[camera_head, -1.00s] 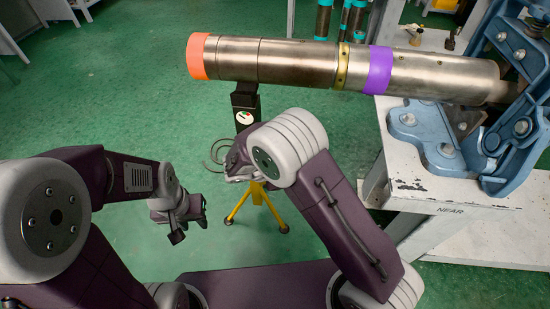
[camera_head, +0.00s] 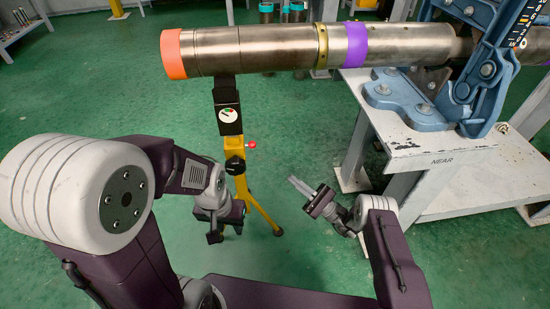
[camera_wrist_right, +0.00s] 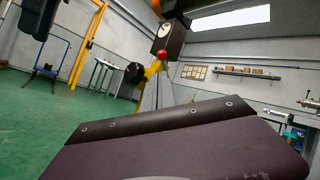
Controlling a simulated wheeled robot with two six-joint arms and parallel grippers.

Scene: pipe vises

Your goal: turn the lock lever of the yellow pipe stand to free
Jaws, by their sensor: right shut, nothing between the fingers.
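The yellow pipe stand (camera_head: 237,158) stands on the green floor under the free end of the pipe. Its black head carries a round gauge (camera_head: 228,115). A short lever with a red ball end (camera_head: 252,145) sticks out to the right of the post, above a black knob (camera_head: 235,166). The red ball (camera_wrist_right: 160,56) also shows in the right wrist view. My right gripper (camera_head: 294,182) is shut and empty, right of and below the lever, apart from it. My left gripper (camera_head: 225,232) hangs in front of the stand's lower part; its jaw opening is unclear.
The steel pipe (camera_head: 280,47), with an orange end and purple band, runs overhead into a blue vise (camera_head: 400,100) on the grey bench (camera_head: 440,160). Yellow stand legs (camera_head: 268,216) spread on the floor. Floor between the stand and bench is open.

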